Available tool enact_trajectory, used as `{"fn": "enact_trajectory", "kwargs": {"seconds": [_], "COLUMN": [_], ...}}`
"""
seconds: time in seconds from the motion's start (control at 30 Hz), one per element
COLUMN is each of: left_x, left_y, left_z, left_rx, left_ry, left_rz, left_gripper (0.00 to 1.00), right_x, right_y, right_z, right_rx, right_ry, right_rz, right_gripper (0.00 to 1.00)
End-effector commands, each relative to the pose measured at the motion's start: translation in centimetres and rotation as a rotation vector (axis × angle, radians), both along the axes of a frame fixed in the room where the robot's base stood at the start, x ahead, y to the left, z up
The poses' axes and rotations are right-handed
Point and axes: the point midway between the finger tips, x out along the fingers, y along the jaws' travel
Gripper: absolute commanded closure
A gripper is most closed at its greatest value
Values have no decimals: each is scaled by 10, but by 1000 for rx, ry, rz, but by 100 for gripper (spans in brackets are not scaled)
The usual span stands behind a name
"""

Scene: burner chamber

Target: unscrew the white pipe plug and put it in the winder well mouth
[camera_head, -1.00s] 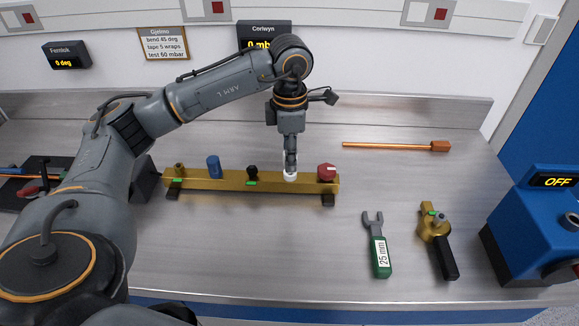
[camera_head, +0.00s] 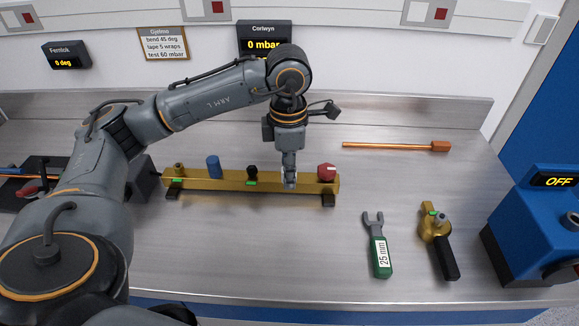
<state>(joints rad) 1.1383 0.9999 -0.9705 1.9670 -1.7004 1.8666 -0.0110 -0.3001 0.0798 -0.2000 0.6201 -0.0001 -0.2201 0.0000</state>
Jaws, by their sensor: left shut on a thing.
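The white pipe plug (camera_head: 291,184) sits on the brass manifold bar (camera_head: 222,184), between the black plug and the red cap. My left gripper (camera_head: 290,180) points straight down over it and is shut on it. The fingers cover most of the plug, and only a little white shows around them. I cannot tell whether the plug still sits in its thread. I cannot make out the winder well mouth with certainty. My right gripper is not in view.
On the bar are a blue plug (camera_head: 213,166), a black plug (camera_head: 252,173) and a red cap (camera_head: 327,171). A green 25 mm wrench (camera_head: 377,247), a brass valve (camera_head: 436,235) and a copper rod (camera_head: 390,146) lie to the right. A blue machine (camera_head: 535,235) stands far right.

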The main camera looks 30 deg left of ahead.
Motion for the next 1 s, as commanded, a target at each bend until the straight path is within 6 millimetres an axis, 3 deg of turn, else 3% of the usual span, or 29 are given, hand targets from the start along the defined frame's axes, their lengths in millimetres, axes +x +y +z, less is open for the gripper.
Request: {"fn": "enact_trajectory", "kwargs": {"seconds": [0.6,1.0], "left_x": [-26,-29], "left_y": [-16,-17], "left_z": [0,0], "left_rx": [-1,0], "left_ry": [1,0], "left_rz": [-1,0], "left_gripper": [100,100], "right_x": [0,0], "right_y": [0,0], "right_z": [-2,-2], "right_rx": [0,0], "right_ry": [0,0], "right_rz": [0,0], "right_gripper": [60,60]}}
